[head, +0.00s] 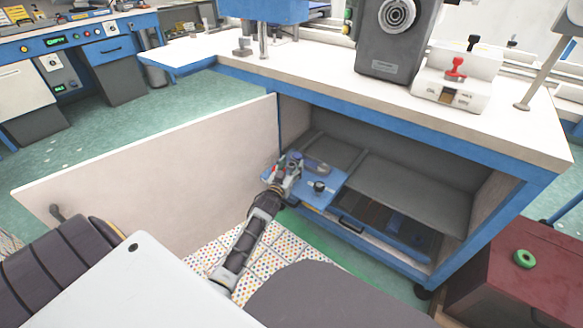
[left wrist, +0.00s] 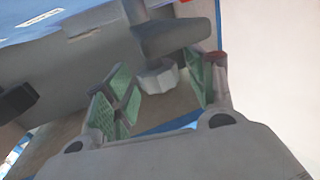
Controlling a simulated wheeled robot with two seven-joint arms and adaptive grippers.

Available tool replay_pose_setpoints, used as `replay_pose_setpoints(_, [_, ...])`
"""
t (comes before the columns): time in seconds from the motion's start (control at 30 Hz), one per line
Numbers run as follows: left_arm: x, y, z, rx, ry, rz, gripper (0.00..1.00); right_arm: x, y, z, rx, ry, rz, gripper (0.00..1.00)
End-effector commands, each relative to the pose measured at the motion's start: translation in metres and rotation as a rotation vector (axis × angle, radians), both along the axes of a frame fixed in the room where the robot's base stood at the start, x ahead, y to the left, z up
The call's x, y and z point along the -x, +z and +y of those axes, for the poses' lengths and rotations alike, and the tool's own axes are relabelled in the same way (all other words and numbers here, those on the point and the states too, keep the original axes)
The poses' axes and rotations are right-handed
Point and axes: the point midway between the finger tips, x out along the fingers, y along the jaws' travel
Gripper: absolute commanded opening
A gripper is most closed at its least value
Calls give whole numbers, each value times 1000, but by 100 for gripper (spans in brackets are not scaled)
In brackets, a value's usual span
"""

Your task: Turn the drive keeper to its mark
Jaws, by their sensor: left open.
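Inside the open cabinet under the bench, a blue plate (head: 325,178) carries small fittings, among them a black knob (head: 319,187). My left gripper (head: 287,170) is at the plate's left side; it also shows in the left wrist view (left wrist: 163,92). It is open, its green-padded fingers apart. Between and beyond them is a grey handle-like part (left wrist: 165,38) with a pale faceted nut (left wrist: 158,77) under it. This is probably the drive keeper, but I cannot be sure. I cannot see contact or a mark. My right gripper is out of view.
The cabinet door (head: 150,175) stands open at the left of my arm. The bench top (head: 500,118) overhangs the cabinet and bears a grey machine (head: 390,45) and a box with a red knob (head: 455,70). A dark red box (head: 520,275) stands at the right.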

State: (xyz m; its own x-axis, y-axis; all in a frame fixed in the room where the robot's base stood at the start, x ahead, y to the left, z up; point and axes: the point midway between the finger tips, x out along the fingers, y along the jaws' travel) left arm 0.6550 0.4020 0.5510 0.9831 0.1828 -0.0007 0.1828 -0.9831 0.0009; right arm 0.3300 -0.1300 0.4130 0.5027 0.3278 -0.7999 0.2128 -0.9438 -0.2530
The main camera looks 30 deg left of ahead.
Motion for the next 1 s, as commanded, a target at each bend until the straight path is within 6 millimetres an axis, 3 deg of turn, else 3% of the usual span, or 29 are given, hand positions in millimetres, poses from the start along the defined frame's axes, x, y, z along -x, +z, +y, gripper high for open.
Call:
replay_pose_setpoints(0.43, [-5,1,1,-1,0,-1,56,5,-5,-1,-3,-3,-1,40])
replay_pose_setpoints(0.87, [-5,0,1,-1,0,-1,2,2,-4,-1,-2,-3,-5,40])
replay_pose_setpoints(1.0, [-5,0,1,-1,0,0,0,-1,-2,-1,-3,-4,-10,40])
